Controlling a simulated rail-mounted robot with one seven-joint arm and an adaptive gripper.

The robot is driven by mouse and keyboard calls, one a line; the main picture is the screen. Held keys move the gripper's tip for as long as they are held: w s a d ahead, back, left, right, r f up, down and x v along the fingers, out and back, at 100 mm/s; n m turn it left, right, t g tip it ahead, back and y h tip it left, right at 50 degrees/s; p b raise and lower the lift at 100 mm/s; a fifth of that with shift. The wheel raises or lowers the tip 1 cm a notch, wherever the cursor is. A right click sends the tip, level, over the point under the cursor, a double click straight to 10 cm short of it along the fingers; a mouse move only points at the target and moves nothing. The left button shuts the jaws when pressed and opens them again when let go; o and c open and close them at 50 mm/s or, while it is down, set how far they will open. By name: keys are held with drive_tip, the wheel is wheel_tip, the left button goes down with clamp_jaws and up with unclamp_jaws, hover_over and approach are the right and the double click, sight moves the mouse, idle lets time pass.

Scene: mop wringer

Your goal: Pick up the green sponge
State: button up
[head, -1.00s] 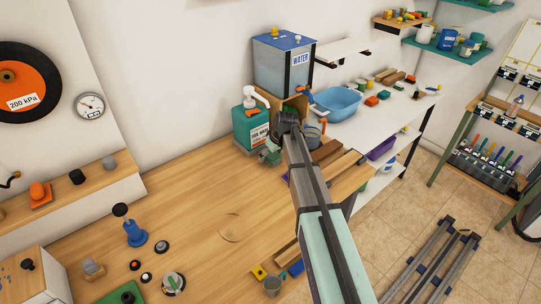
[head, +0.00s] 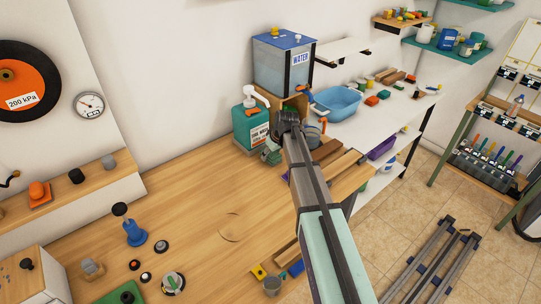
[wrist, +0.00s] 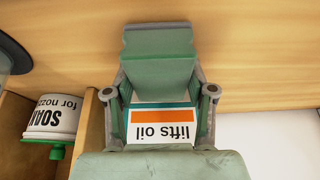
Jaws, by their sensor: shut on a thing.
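The green sponge (wrist: 158,75) is a dull grey-green block in the wrist view. It sits between the two fingers of my gripper (head: 270,151), which is shut on it. In the head view the sponge is small and hard to tell from the gripper. My gripper is just in front of the teal pump bottle (head: 247,126), at the back of the wooden bench. Part of the bottle's label, reading "lifts oil", shows upside down between the fingers in the wrist view (wrist: 160,133). I cannot tell whether the sponge touches the bench.
A water tank (head: 284,66) stands behind the bottle. A blue basin (head: 337,103) is on the white shelf to the right. The middle of the wooden bench (head: 190,210) is mostly clear.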

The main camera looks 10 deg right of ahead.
sight(273, 154)
drive_tip(key=shift+s, duration=0.1)
wheel_tip(273, 154, up, 6)
drive_tip(key=b, duration=0.2)
drive_tip(key=shift+b, duration=0.35)
drive_tip(key=shift+s+d+r, duration=0.2)
drive_tip(key=shift+s+d, duration=0.05)
drive_tip(key=shift+s, duration=0.25)
drive_tip(key=s+d+b, duration=0.2)
drive_tip(key=s+d, duration=0.2)
drive_tip(key=s, duration=0.4)
drive_tip(key=s+d+b, duration=0.2)
drive_tip(key=s+d, duration=0.2)
drive_tip(key=s, duration=0.4)
drive_tip(key=shift+s+d+r+b, duration=0.15)
drive_tip(key=shift+d+b, duration=0.2)
drive_tip(key=shift+d, duration=0.05)
